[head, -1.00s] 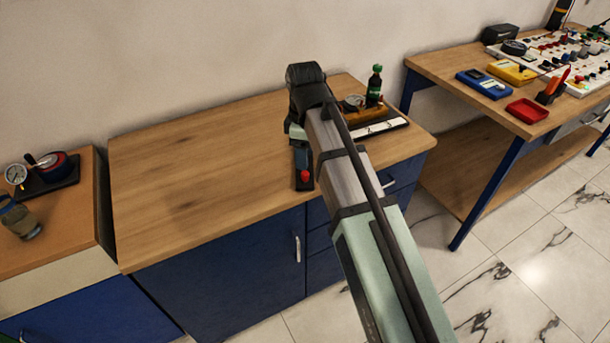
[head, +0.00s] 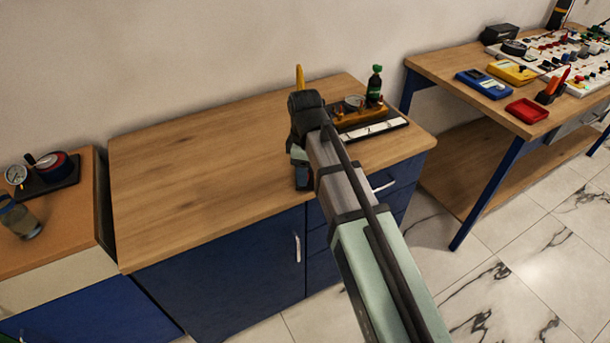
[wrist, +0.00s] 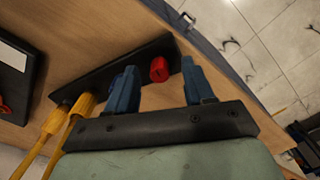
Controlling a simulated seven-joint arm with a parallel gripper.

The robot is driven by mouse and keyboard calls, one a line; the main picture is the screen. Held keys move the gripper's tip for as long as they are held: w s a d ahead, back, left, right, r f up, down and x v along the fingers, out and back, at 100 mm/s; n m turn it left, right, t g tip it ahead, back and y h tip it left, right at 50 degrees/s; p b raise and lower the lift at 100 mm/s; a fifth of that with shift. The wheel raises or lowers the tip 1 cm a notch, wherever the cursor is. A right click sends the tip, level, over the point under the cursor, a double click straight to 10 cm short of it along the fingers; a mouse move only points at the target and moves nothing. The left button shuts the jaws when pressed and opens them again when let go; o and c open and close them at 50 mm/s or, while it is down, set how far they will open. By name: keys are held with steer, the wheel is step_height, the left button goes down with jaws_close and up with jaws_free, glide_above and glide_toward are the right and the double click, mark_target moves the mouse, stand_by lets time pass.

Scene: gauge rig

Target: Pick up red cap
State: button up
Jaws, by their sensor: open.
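The red cap (wrist: 159,69) stands on a black base plate (wrist: 110,72) on the wooden bench top in the wrist view. My gripper (wrist: 157,74) is open, its two blue fingers either side of the cap in the picture. In the head view my gripper (head: 302,178) is over the bench's front part, and my arm hides the cap there.
Yellow parts (wrist: 60,120) rise from the plate's other end; one yellow tip (head: 299,77) shows behind my wrist. A gauge fixture with a green bottle (head: 374,85) stands right of my arm. The bench's left half (head: 190,180) is clear.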

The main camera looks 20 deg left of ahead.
steer(key=shift+c, duration=0.4)
jaws_close()
steer(key=shift+r, duration=0.1)
